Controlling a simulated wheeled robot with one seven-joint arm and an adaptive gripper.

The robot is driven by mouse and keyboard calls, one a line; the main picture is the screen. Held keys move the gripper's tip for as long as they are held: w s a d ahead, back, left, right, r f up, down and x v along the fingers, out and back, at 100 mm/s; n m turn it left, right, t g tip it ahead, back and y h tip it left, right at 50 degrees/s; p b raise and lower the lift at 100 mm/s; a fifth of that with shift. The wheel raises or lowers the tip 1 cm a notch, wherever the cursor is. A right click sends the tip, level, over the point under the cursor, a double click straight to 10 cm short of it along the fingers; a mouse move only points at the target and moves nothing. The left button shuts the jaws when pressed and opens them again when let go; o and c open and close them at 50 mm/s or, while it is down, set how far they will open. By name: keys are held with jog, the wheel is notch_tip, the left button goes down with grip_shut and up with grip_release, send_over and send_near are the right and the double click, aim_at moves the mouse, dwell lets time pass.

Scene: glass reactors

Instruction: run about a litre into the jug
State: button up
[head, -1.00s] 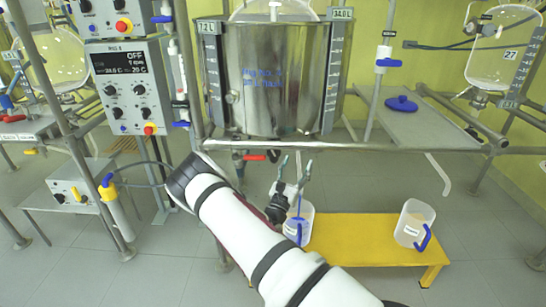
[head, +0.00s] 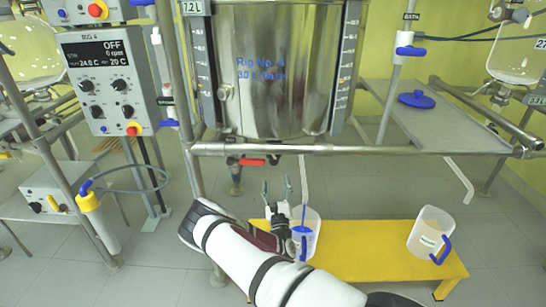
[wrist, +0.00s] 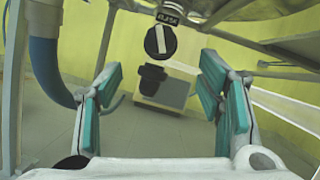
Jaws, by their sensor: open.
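A large steel vessel (head: 275,90) marked "Rig No. 4" hangs in a pipe frame, with a red-handled valve (head: 252,162) beneath it. A clear jug with a blue handle (head: 312,222) stands at the left end of a yellow bench (head: 350,262), partly hidden by my gripper. A second clear jug (head: 428,228) with a blue handle stands at the right end. My gripper (head: 277,190) is open and empty, its fingers pointing up, below and right of the red handle. In the wrist view, a dark round knob with a white stripe (wrist: 160,41) shows beyond my open teal-padded fingers.
A horizontal rail (head: 350,150) crosses below the vessel. A control box (head: 110,80) reading OFF is on the left post. A grey shelf (head: 440,125) with a blue lid (head: 417,99) is at the right. A blue hose (wrist: 48,70) hangs left in the wrist view. The bench middle is clear.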

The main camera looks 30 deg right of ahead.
aim_at(274, 157)
jog(key=b+x, duration=0.3)
jog(key=x, duration=0.9)
jog(key=shift+w+d+r+b, duration=0.15)
jog(key=shift+w+d+b, duration=0.1)
jog(key=shift+b, duration=0.15)
jog(key=c, duration=1.1)
